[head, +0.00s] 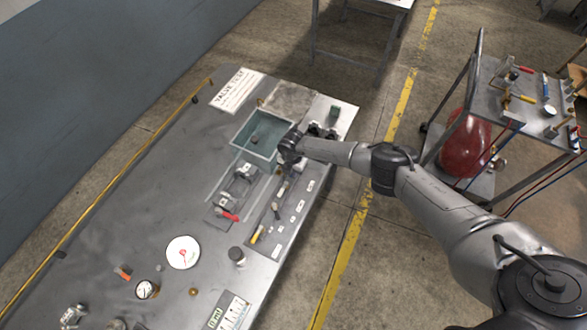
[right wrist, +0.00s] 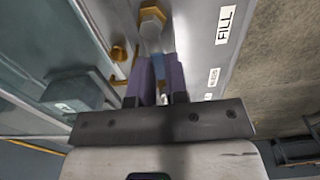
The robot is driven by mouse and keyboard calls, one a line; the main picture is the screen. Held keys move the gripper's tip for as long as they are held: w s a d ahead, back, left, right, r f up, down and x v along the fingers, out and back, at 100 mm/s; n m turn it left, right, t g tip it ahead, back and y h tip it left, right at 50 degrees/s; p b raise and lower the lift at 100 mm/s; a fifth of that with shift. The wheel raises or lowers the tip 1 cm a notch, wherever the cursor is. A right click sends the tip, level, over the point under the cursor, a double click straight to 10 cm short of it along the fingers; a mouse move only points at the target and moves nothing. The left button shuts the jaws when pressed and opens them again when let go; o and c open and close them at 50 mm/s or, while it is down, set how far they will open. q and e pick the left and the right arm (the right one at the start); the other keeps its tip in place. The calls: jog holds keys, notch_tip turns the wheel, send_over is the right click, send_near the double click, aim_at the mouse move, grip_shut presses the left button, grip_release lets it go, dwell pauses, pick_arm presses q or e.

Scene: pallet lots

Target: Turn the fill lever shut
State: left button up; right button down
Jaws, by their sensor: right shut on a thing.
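My right gripper (head: 288,152) is at the strip of valves beside the grey-green tank (head: 239,132) on the bench. In the right wrist view its purple fingers (right wrist: 160,70) are closed together on the fill lever (right wrist: 154,45). The lever lies under a brass hex nut (right wrist: 152,19), next to the white FILL label (right wrist: 225,24). The fingers hide most of the lever's handle, so its exact angle cannot be told. In the head view my arm hides the lever. My left gripper is not in view.
A red-handled valve (head: 229,215) and a yellow-handled tool (head: 256,234) are nearer along the bench. A white dial (head: 183,252) and a gauge (head: 147,289) stand lower left. A cart (head: 518,92) with a red tank (head: 466,147) is to the right.

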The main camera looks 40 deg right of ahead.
dwell(0.5)
jog(key=c, duration=1.1)
grip_release()
